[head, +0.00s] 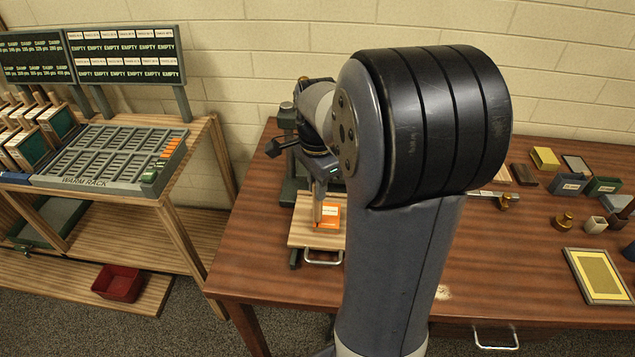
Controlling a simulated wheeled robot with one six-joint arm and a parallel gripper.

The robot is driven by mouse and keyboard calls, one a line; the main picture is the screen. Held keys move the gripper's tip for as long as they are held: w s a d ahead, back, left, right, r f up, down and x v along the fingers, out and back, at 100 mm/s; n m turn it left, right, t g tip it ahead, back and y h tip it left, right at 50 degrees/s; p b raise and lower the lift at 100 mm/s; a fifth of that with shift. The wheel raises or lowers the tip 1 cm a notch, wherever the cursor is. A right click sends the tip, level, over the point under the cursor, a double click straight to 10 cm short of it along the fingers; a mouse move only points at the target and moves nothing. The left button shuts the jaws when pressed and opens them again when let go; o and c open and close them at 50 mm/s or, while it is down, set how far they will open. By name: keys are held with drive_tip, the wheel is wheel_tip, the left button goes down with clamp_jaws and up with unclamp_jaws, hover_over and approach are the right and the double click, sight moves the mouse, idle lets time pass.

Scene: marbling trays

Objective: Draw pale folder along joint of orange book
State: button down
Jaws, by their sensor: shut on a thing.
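The orange book (330,217) lies on a pale wooden board (301,234) at the left part of the brown table, with a white label patch on it. My gripper (319,190) points down over the book's left side and is shut on the pale folder (317,210), a thin upright tan strip. The folder's lower end is at or just above the book's left part; I cannot tell whether it touches. My arm hides the area right of the book.
A dark press frame (290,189) stands behind the board. The warm rack (110,157) is on the left bench, with a red bin (118,283) below. Small blocks, brass weights and a yellow-faced tray (598,276) lie on the table's right.

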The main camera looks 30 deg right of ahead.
idle(0.6)
drive_tip(key=shift+s+a, duration=0.1)
drive_tip(key=shift+s, duration=0.05)
drive_tip(key=shift+s+a, duration=0.2)
drive_tip(key=shift+s, duration=0.05)
idle(0.4)
